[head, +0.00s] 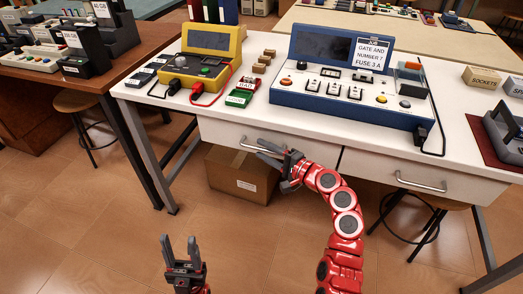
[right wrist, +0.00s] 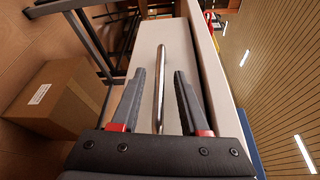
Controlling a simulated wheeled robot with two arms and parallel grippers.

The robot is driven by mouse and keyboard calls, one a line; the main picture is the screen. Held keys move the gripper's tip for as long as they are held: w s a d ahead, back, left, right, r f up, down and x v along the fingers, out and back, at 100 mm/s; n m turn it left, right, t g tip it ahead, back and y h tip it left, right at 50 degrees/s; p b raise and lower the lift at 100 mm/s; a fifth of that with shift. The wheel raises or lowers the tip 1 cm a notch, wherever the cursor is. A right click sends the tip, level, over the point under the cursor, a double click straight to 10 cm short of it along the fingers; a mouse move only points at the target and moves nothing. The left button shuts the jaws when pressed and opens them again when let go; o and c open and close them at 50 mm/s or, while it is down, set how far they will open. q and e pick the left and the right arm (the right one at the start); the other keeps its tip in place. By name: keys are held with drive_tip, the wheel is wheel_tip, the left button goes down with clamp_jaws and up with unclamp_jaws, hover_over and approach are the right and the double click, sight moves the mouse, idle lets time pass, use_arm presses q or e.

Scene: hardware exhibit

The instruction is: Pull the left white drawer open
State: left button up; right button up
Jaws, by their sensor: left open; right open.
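The left white drawer (head: 222,133) is in the front of the white table and looks shut. Its metal bar handle (head: 247,148) is partly covered by my right gripper (head: 270,153). In the right wrist view, the handle (right wrist: 161,80) runs between the two open fingers of my right gripper (right wrist: 158,92), with a gap on both sides. The drawer front (right wrist: 146,50) lies behind it. My left gripper (head: 180,245) is open and empty, low over the floor and away from the drawer.
A cardboard box (head: 240,175) sits on the floor under the left drawer; it also shows in the right wrist view (right wrist: 58,98). The right drawer (head: 370,168) with its handle is beside it. A blue console (head: 347,105) and yellow case (head: 200,72) stand on the tabletop.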

drive_tip(key=shift+w+a, duration=0.4)
drive_tip(key=shift+a, duration=0.1)
clamp_jaws()
drive_tip(key=shift+f, duration=0.1)
idle(1.1)
